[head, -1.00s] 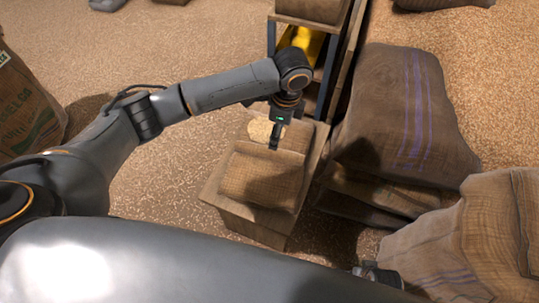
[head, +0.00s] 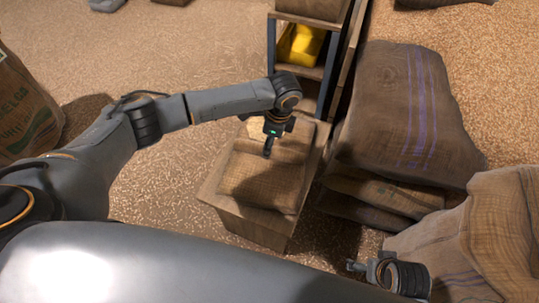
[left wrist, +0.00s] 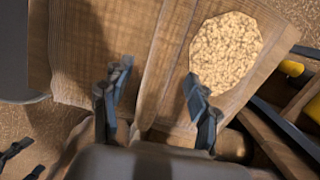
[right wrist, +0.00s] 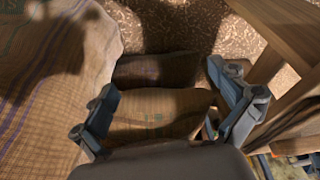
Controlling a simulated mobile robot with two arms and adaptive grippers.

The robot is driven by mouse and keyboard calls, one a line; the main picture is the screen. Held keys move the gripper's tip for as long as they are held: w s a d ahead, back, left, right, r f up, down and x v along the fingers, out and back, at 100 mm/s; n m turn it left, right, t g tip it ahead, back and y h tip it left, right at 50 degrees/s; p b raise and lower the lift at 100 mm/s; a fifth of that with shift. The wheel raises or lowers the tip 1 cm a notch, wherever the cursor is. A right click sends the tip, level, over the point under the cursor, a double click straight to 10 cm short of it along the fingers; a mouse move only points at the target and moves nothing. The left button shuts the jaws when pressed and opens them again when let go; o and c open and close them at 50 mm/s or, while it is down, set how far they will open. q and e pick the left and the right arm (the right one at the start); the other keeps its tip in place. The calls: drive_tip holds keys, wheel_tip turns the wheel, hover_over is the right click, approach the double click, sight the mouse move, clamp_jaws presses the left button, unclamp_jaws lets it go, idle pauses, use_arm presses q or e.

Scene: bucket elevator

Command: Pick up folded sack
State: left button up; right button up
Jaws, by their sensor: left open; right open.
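The folded sack (head: 262,181), brown and woven, lies flat on top of a wooden box (head: 250,226) in the middle of the head view. It also shows in the left wrist view (left wrist: 92,45), with its folded edge running between my fingers. My left gripper (head: 267,152) is over the sack's far part, pointing down, open and empty. Its two fingers (left wrist: 158,95) are spread apart; whether they touch the cloth I cannot tell. My right gripper (head: 356,266) is low at the right by the sack pile, open, with nothing between its fingers (right wrist: 172,108).
A patch of grain (left wrist: 228,50) lies beside the folded sack. A shelf (head: 310,68) holding a yellow item (head: 301,45) stands behind the box. Large sacks (head: 405,115) are stacked at right, with another pile (head: 480,235) nearer. Grain-strewn floor (head: 180,190) is clear left of the box.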

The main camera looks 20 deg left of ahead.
use_arm(q)
wheel_tip(320, 180, down, 3)
drive_tip(key=shift+w+a+f+b, duration=0.1)
drive_tip(key=shift+f+b, duration=0.1)
drive_tip(key=shift+b, duration=0.25)
use_arm(e)
drive_tip(key=v, duration=0.4)
drive_tip(key=shift+w+r, duration=0.1)
drive_tip(key=shift+w, duration=0.2)
use_arm(q)
clamp_jaws()
